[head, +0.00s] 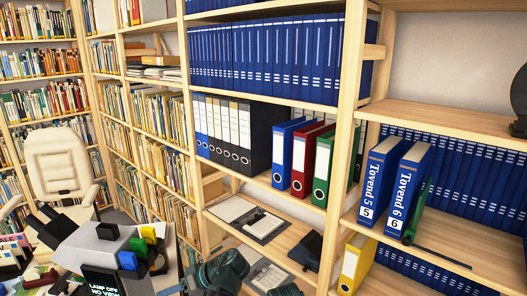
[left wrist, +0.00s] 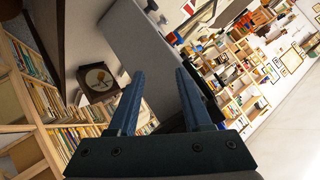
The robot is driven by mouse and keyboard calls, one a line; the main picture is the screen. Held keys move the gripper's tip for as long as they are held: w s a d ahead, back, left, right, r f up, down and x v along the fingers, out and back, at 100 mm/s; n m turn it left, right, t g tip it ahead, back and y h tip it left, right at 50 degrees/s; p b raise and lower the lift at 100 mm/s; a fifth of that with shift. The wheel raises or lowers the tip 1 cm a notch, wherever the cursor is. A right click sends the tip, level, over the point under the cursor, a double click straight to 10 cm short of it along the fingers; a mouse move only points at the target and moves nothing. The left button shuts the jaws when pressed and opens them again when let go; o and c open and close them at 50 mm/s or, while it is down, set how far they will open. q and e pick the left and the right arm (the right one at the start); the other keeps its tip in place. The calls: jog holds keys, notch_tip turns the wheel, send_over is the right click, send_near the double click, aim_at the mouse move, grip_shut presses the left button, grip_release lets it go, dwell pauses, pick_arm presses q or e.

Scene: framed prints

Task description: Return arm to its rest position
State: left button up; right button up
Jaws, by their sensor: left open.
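My left gripper (left wrist: 160,74) shows in the left wrist view with its two blue-grey fingers apart and nothing between them. The wrist view is strongly tilted. In the head view a dark blue-grey part of my arm (head: 222,276) rises at the bottom edge, in front of the lower shelf; its fingers cannot be made out there. My right gripper cannot be made out in either view.
Wooden shelving fills the head view, with blue volumes (head: 265,58), upright binders (head: 298,160) and two thick Tovend volumes (head: 405,185). A clipboard (head: 250,219) lies on a lower shelf. A pale chair (head: 60,165) and a cluttered desk area stand at left.

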pick_arm(q)
jog(key=s+d+f+m+h, duration=0.2)
jog(key=s+f+m+h, duration=0.15)
jog(key=f, duration=0.25)
jog(key=s+d+f+m+h, duration=0.1)
jog(key=s+d+m+h, duration=0.1)
jog(key=d, duration=0.4)
jog(key=s+d+f+m+h, duration=0.1)
jog(key=s+d+m+h, duration=0.1)
jog(key=d+m, duration=0.3)
jog(key=s+d+f+m+g+h, duration=0.1)
jog(key=s+d+m+h, duration=0.1)
jog(key=d, duration=0.6)
jog(key=shift+s+f+m, duration=0.4)
jog(key=shift+s+m, duration=0.25)
jog(key=shift+s, duration=0.45)
